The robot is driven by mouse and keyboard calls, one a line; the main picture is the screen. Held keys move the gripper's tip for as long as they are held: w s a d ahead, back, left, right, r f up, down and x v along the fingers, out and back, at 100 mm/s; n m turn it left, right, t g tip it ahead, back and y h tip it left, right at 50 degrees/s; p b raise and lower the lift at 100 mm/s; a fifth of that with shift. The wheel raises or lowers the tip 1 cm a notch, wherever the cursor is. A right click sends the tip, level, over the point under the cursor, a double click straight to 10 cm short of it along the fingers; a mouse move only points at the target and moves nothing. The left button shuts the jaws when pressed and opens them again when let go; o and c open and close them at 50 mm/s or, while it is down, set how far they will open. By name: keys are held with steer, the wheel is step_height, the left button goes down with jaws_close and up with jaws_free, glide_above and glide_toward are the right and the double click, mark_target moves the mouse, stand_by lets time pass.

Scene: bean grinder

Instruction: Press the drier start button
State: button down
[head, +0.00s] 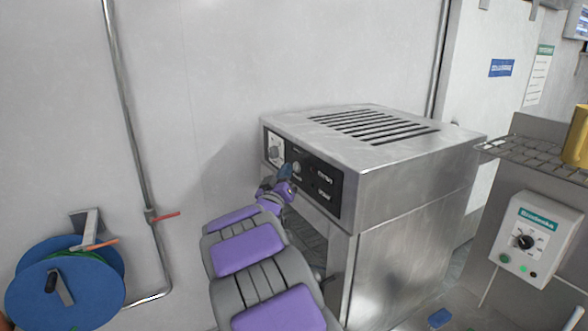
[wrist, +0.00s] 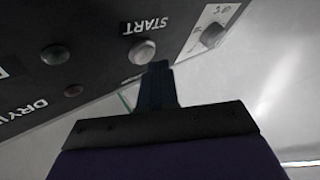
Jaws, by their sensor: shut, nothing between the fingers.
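The drier (head: 400,165) is a brushed metal box with a slotted top and a black control panel (head: 325,188) on its front. In the wrist view the start button (wrist: 142,52) is a round pale button beside the upside-down word START. My gripper (head: 285,173) is at the panel's left part in the head view. It is shut and empty, and its dark fingers (wrist: 158,72) end just below the start button in the wrist view. I cannot tell whether the tip touches it. In the head view the gripper partly covers the panel there.
A blue reel (head: 65,285) is at the lower left. A white control box (head: 535,240) and a wire rack (head: 545,160) are at the right.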

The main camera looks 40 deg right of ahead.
steer(key=shift+s+d, duration=0.1)
steer(key=shift+d, duration=0.35)
stand_by(0.6)
steer(key=shift+a, duration=0.15)
steer(key=shift+w+a+p, duration=0.2)
steer(key=shift+a+p, duration=0.45)
steer(key=shift+a, duration=0.05)
steer(key=shift+w+a+p, duration=0.2)
steer(key=shift+a+p, duration=0.2)
steer(key=shift+a, duration=0.4)
steer(key=shift+w+a+p, duration=0.15)
steer(key=shift+a+p, duration=0.2)
steer(key=shift+a, duration=0.5)
steer(key=shift+w+a+p, duration=0.2)
steer(key=shift+a+p, duration=0.2)
steer(key=shift+a, duration=0.4)
